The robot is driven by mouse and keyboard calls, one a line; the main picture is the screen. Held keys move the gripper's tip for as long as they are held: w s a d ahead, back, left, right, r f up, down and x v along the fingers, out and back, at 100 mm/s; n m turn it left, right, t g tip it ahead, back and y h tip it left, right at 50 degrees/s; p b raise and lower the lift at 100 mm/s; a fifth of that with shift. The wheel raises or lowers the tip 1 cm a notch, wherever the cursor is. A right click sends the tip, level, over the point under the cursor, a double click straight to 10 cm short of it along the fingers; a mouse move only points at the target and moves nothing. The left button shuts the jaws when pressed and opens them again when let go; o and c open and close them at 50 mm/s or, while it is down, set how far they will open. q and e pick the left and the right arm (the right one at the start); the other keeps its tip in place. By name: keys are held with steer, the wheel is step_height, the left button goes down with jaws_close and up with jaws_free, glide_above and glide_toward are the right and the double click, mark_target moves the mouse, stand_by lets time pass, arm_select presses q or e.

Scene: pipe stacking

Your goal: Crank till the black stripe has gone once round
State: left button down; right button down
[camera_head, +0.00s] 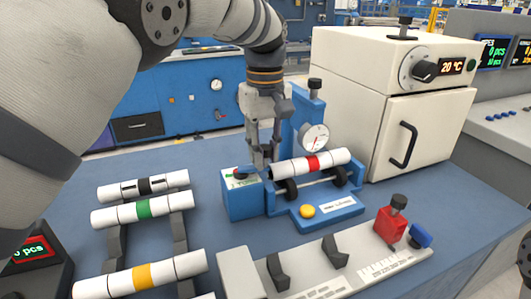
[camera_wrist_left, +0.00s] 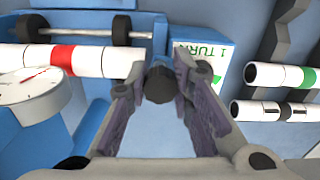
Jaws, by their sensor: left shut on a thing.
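A white pipe with a red band (camera_head: 311,163) lies on the black rollers of a blue turning fixture (camera_head: 331,204). I see no black stripe on its visible side. My left gripper (camera_head: 262,158) points down at the pipe's left end, beside a blue box (camera_head: 241,200). In the left wrist view its fingers (camera_wrist_left: 160,92) are shut on a black crank knob (camera_wrist_left: 159,84), next to a "1 TURN" label (camera_wrist_left: 205,52). The crank's arm is mostly hidden. A pipe with a black band (camera_head: 129,188) lies on the rack at left. My right gripper is out of view.
A dial gauge (camera_head: 315,137) stands close behind the red-banded pipe. Green-banded (camera_head: 166,204) and yellow-banded (camera_head: 181,267) pipes lie on the rack. A pale oven (camera_head: 348,83) stands behind right. A grey holder with a red clamp (camera_head: 390,223) lies in front.

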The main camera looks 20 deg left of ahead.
arm_select(q)
steer(key=shift+w, duration=0.1)
stand_by(0.3)
steer(key=c, duration=1.4)
jaws_free()
step_height(320, 180, up, 12)
